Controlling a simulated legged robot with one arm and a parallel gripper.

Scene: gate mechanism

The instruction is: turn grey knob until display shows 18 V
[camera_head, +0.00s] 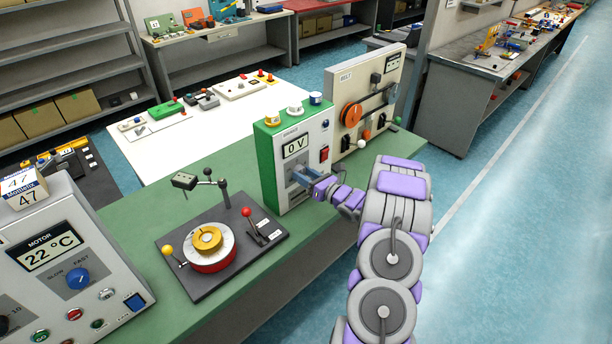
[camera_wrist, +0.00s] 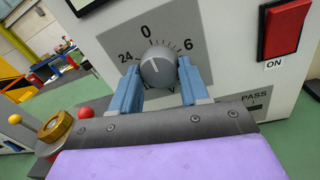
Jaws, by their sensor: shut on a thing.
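The grey knob (camera_wrist: 158,67) sits on a grey dial plate marked 0, 6 and 24 in the wrist view. Its white pointer line points up, close to the 0. My gripper (camera_wrist: 157,75) has its two blue fingers on either side of the knob, shut on it. In the head view my gripper (camera_head: 302,177) reaches the front of the white and green power unit (camera_head: 273,165) and hides the knob. The unit's display (camera_head: 295,146) reads 0 V.
A red switch (camera_wrist: 285,28) marked ON is right of the dial. A round turntable device (camera_head: 208,246) with small levers stands left of the unit. A motor panel (camera_head: 70,265) is at the far left. A beige belt panel (camera_head: 362,100) stands behind to the right. The floor at right is clear.

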